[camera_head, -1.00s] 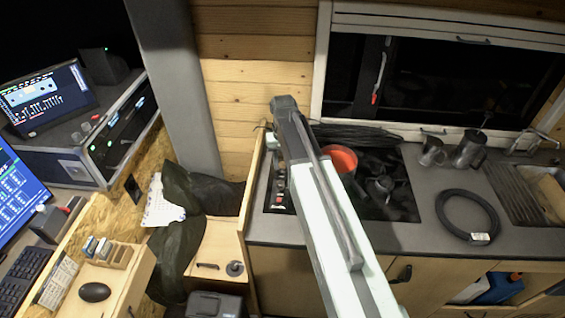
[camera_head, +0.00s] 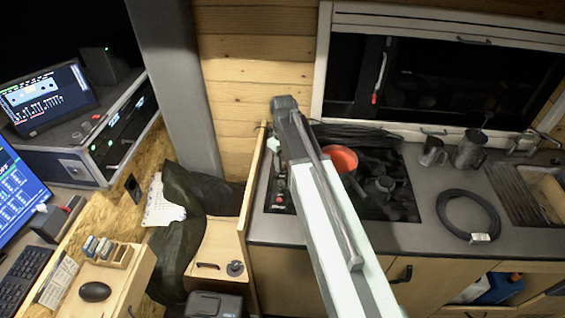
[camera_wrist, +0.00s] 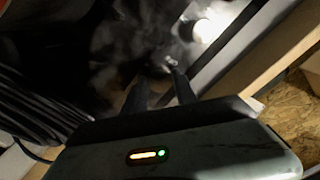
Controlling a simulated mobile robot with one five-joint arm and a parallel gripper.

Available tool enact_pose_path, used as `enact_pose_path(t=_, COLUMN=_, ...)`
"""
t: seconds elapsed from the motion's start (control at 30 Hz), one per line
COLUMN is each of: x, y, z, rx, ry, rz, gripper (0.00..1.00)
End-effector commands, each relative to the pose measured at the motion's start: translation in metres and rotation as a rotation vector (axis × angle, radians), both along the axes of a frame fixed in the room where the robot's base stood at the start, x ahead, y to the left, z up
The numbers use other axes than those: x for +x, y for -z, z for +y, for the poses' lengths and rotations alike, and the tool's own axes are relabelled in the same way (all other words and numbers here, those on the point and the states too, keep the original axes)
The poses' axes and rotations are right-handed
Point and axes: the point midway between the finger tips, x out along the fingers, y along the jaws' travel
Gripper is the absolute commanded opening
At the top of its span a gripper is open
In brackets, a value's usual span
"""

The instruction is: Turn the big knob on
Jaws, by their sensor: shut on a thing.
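The black cooktop (camera_head: 398,197) has a row of small controls, some with red marks (camera_head: 280,199), along its left edge. In the head view my arm's end reaches down over that edge, and my gripper is hidden or too dark to make out. In the wrist view my gripper (camera_wrist: 158,76) has its two dark fingers over a dark glossy surface. A small, pale-lit bit of a knob (camera_wrist: 170,62) shows at the fingertips, and the gripper is shut on it. The knob's size and turn position cannot be read.
A red pan (camera_head: 342,158) stands on the cooktop right beside my arm. Black cables (camera_head: 355,134) lie behind it. A coiled black hose (camera_head: 468,214) and metal mugs (camera_head: 470,150) are on the counter to the right. A wooden panel (camera_head: 252,178) rises just left of the cooktop.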

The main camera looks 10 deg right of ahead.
Motion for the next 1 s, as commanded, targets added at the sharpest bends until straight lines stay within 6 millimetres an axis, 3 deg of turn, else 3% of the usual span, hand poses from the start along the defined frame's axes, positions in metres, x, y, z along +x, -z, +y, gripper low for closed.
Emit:
enact_pose_path(t=0.47, x=0.0009, y=-0.0001, z=-0.0006, rx=-0.001, ry=-0.015, rz=-0.003, gripper=0.00)
enact_pose_path(t=0.5, x=0.0009, y=-0.0001, z=-0.0008, rx=-0.001, ry=-0.015, rz=-0.003, gripper=0.36)
enact_pose_path(t=0.57, x=0.0009, y=-0.0001, z=-0.0008, rx=-0.001, ry=-0.015, rz=-0.003, gripper=0.53)
enact_pose_path(t=1.0, x=0.0002, y=-0.0080, z=-0.0009, rx=0.000, ry=-0.013, rz=0.000, gripper=0.55)
